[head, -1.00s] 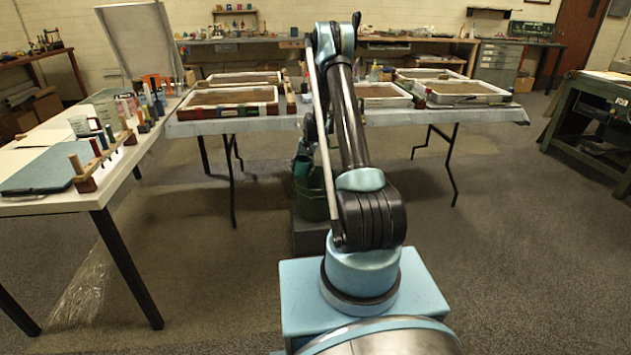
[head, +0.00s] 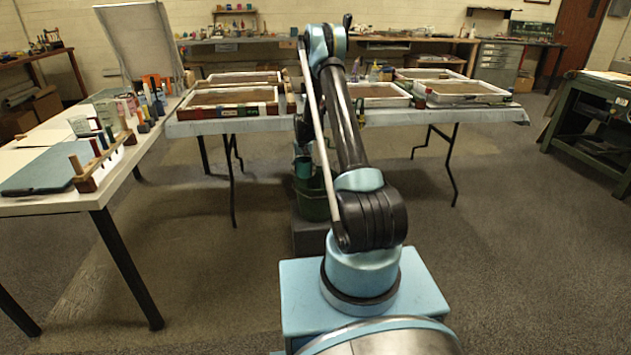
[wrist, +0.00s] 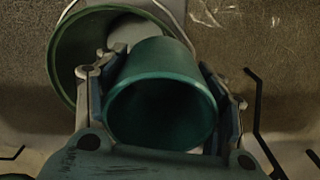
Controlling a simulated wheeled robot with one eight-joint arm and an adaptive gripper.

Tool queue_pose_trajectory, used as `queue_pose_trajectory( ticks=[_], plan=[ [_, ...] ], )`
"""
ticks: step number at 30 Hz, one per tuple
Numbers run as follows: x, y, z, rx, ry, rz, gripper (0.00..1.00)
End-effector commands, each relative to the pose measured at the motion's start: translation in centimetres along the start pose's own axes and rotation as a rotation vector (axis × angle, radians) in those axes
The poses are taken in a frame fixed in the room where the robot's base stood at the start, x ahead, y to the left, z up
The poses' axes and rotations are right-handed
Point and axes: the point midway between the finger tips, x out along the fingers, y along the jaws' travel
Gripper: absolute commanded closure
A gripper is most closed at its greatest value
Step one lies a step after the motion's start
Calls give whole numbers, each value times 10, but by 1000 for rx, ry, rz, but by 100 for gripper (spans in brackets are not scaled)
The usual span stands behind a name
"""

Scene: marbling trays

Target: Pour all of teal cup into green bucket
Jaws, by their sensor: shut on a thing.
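My gripper (wrist: 160,92) is shut on the teal cup (wrist: 160,56), with one finger on each side of it. The cup's round mouth faces the wrist camera, and its inside is dark; I see no contents. The green bucket (wrist: 62,62) lies beyond the cup in the wrist view, partly covered by it, with a pale patch inside. In the head view the cup (head: 303,168) is just above the green bucket (head: 312,207), partly behind my arm. I cannot tell whether anything is flowing from the cup.
The bucket stands on a dark block (head: 307,240) on the floor, in front of a long table (head: 240,126) with several framed trays. A white table (head: 60,207) with bottles and racks is on the left. A green workbench (head: 590,135) is at the right. Open floor lies between.

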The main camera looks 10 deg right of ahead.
Motion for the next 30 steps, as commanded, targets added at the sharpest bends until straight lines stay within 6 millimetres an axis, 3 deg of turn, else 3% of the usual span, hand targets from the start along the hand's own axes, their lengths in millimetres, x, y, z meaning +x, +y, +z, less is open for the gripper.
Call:
queue_pose_trajectory(
  ticks=[15, 26, 30],
  plan=[
    [-37, 0, 0, 0, 0, 0, 78],
    [-40, 1, 1, -1, 0, 0, 78],
    [-51, 9, 10, -16, 0, 0, 78]
  ],
)
